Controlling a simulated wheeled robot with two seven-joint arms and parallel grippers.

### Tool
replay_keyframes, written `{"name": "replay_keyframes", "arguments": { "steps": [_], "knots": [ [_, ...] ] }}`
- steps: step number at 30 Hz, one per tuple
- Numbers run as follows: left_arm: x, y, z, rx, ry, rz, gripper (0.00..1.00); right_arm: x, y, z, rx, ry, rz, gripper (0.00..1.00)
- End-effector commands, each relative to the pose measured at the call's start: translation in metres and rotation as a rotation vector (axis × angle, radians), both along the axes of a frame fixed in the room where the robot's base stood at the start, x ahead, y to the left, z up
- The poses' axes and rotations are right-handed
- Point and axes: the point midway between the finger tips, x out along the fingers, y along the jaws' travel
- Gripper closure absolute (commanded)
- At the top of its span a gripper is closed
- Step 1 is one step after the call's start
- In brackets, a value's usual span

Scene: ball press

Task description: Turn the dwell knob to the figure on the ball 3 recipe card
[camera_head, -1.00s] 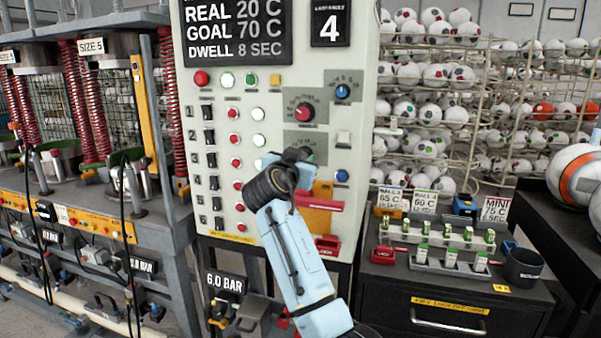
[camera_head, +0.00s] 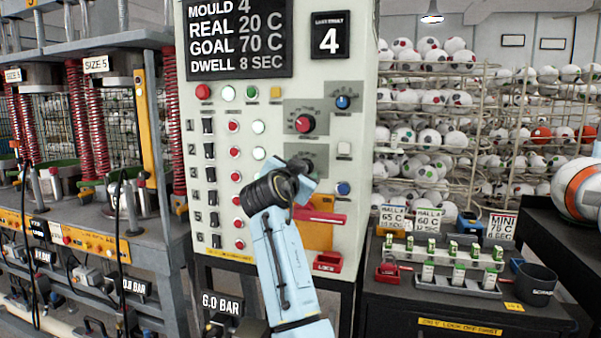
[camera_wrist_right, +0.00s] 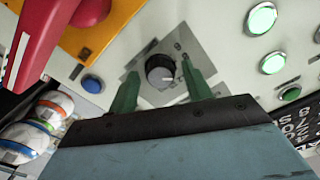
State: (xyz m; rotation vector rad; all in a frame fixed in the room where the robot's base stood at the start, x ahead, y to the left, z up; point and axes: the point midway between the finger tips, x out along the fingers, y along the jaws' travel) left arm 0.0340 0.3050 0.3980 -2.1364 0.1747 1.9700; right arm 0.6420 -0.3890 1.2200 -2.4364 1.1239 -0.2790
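The control panel (camera_head: 280,190) stands upright in the middle of the head view. Its display (camera_head: 237,40) reads MOULD 4, REAL 20 C, GOAL 70 C, DWELL 8 SEC. My right gripper (camera_wrist_right: 160,88) is at the panel's lower knob (camera_wrist_right: 160,70), a dark knob with a pale face on a grey plate. Its two green fingers stand apart, one on each side of the knob; contact cannot be told. In the head view my wrist hides most of that knob. Recipe cards (camera_head: 428,219) stand at right; I read 65 C, 60 C and MINI 75 C, but the ball numbers are unclear.
A red-capped knob (camera_head: 305,123) and a blue knob (camera_head: 343,102) sit above. A red lever (camera_head: 320,217) on an orange plate juts out just below my wrist. A blue button (camera_head: 343,188) lies to the right. Presses with red springs (camera_head: 100,110) fill the left.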

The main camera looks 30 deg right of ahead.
Motion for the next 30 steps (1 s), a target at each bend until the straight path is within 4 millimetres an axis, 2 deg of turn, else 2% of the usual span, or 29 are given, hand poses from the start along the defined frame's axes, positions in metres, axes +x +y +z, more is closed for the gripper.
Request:
{"name": "replay_keyframes", "arguments": {
  "steps": [5, 13, 25, 30],
  "knots": [
    [0.0, -0.009, -0.001, -0.012, -0.001, 0.001, 1.0, 0.0, 0.0, 0.0, -0.001, 0.0, 0.0, 0.47],
    [0.001, -0.008, -0.001, -0.011, -0.001, -0.001, 1.0, -0.006, 0.009, 0.0, -0.001, -0.002, 0.002, 0.47],
    [0.001, 0.003, -0.004, 0.004, -0.001, -0.005, 1.0, -0.061, 0.073, -0.001, 0.001, -0.001, 0.004, 0.47],
    [0.001, 0.008, -0.004, 0.01, -0.001, -0.005, 1.0, -0.079, 0.093, -0.001, 0.0, 0.0, 0.002, 0.47]
  ]
}}
